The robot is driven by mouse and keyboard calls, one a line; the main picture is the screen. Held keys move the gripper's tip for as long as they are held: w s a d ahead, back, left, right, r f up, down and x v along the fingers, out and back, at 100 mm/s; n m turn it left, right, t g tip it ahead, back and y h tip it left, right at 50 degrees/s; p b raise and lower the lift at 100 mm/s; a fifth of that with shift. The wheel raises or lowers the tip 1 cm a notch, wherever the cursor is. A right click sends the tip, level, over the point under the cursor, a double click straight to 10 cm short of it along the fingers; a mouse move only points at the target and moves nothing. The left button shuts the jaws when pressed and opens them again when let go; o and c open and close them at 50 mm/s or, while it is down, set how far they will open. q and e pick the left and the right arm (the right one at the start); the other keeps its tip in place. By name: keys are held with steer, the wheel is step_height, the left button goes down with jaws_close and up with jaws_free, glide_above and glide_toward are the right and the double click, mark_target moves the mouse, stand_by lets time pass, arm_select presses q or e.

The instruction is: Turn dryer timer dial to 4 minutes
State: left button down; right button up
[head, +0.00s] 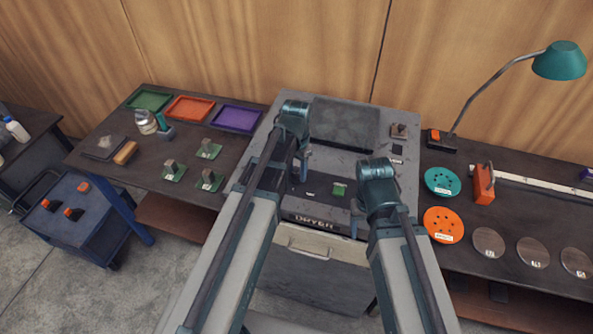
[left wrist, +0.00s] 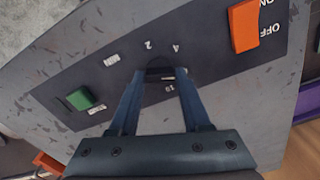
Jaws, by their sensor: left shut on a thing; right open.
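The grey dryer (head: 270,205) stands in the middle of the head view with a dark control panel on its top front. The left wrist view shows the dark timer dial (left wrist: 160,72) on this panel, with the marks 2 and 4 beyond it. My left gripper (head: 301,177) is shut on the dial, its two blue fingers (left wrist: 160,82) on either side. The fingers partly cover the dial, and I cannot tell where its pointer stands. My right gripper (head: 356,222) is open and empty over the right part of the panel.
A green button (left wrist: 79,100) and an orange ON/OFF switch (left wrist: 243,26) flank the dial. The left table holds coloured trays (head: 190,107) and green-based blocks. The right table holds a teal lamp (head: 560,61) and coloured discs (head: 443,224).

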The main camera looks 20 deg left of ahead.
mark_target(296, 174)
arm_select(q)
steer(key=n, duration=0.4)
steer(key=shift+n, duration=2.9)
steer(key=shift+c, duration=1.8)
jaws_free()
step_height(296, 174, up, 14)
steer(key=p, duration=1.3)
steer(key=shift+p, duration=0.4)
